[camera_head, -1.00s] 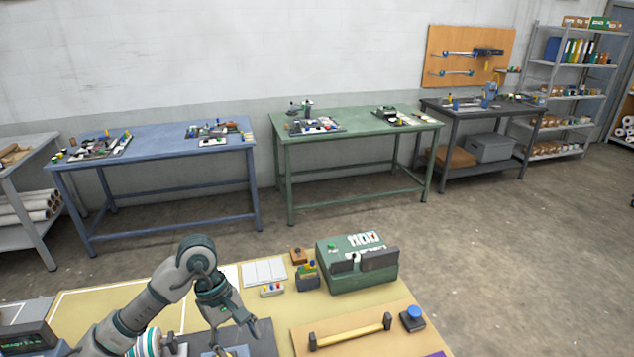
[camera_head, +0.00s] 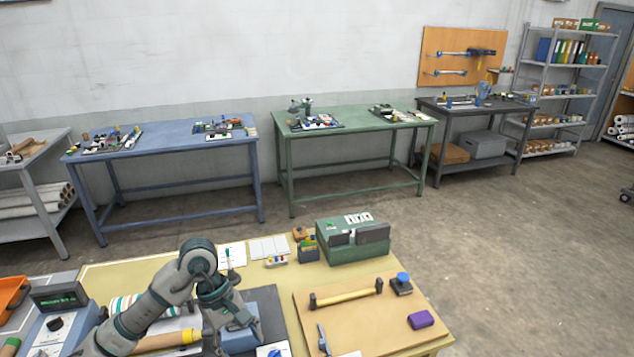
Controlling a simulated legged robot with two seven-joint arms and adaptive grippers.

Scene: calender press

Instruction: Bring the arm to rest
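My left arm comes in from the lower left over a yellow workbench (camera_head: 115,268). Its wrist is bent and the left gripper (camera_head: 234,328) points down. The fingers are spread apart, with nothing seen gripped between them. Below and behind the fingers is a blue-grey block (camera_head: 240,338) on a dark mat (camera_head: 269,306); whether the fingers touch it cannot be told. My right gripper is not in view.
Left of my arm stand a blue-grey unit with a display (camera_head: 62,297) and an orange tray (camera_head: 12,296). A green machine (camera_head: 352,250) stands at the bench's back right. A board (camera_head: 345,318) holds a yellow-handled bar (camera_head: 347,296) and a purple block (camera_head: 421,320).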

